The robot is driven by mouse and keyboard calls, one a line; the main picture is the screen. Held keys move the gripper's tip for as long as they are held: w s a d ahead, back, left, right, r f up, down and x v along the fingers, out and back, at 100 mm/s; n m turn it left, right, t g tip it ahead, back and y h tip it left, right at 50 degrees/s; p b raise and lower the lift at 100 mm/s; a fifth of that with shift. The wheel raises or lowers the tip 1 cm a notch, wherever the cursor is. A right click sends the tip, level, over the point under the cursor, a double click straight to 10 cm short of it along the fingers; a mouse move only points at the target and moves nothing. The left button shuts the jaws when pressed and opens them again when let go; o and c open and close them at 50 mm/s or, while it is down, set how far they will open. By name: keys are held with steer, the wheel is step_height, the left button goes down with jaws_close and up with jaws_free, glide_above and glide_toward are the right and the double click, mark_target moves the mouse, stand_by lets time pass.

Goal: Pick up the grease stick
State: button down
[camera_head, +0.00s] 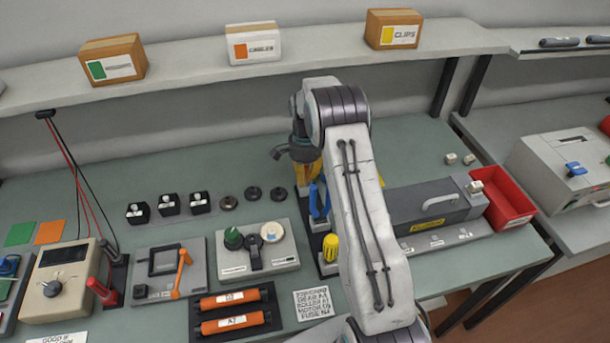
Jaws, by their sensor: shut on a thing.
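My gripper (297,152) is at the back of the bench, over the far end of a dark tool rack (327,267). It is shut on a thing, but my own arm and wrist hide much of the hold. A yellow item (302,178) shows right below the jaws; I cannot tell for sure whether it is the grease stick or whether it is what the jaws hold. Blue-handled pliers (318,202) and a yellow-handled tool (330,246) stand in the rack nearer to me. I see no clearly recognisable grease stick elsewhere.
A shelf (190,72) with labelled boxes runs above the bench. A grey machine (435,205) and a red bin (508,198) stand right of my arm. Orange rollers (232,322), a knob panel (258,250) and a meter (62,285) fill the front left. Bare bench lies at the back left.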

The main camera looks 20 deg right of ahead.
step_height(320, 180, up, 4)
steer(key=shift+r+p, duration=0.2)
steer(key=shift+p, duration=0.95)
steer(key=s+d+r, duration=0.6)
steer(key=s+d, duration=0.1)
steer(key=d, duration=0.1)
steer(key=shift+s+d+r+p, duration=0.15)
steer(key=shift+s+d+p, duration=0.25)
steer(key=shift+p, duration=0.05)
